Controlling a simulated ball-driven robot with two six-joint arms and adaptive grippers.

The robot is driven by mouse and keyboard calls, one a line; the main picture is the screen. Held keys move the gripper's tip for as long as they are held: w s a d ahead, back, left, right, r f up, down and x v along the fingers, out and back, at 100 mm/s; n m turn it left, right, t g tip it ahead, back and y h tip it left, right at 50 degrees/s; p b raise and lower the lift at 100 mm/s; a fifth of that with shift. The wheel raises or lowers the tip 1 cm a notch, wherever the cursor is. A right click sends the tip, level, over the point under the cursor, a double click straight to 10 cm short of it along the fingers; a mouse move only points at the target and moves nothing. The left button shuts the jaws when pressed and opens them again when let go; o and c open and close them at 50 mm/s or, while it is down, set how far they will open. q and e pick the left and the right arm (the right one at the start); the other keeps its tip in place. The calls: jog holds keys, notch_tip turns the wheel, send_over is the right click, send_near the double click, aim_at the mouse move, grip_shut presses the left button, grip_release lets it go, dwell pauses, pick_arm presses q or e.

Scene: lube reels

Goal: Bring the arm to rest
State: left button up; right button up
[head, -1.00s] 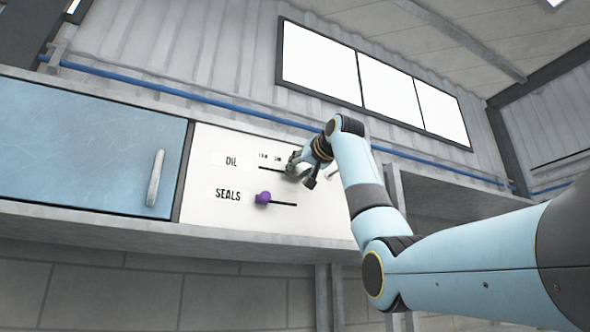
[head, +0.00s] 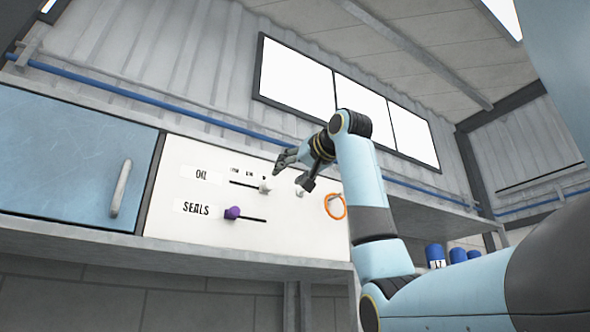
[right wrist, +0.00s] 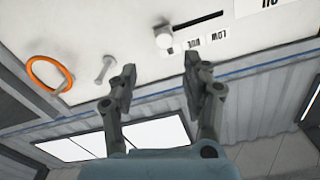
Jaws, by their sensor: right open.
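My right gripper (head: 291,172) is open and empty in front of the white panel (head: 290,235). It stands just above and to the right of the light knob (head: 264,189) on the OIL slider and is apart from it. In the right wrist view the two fingers (right wrist: 158,82) are spread with nothing between them. The light knob (right wrist: 163,37) shows beyond them. The purple knob (head: 232,213) sits at the left end of the SEALS slot. My left gripper is not in view.
An orange ring (head: 335,206) hangs on the panel right of the sliders. A blue cabinet door (head: 60,155) with a pale handle (head: 121,188) is at left. Several blue containers (head: 435,255) stand on a shelf at right. A blue pipe (head: 150,102) runs along the wall.

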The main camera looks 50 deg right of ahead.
jog(key=shift+v, duration=0.9)
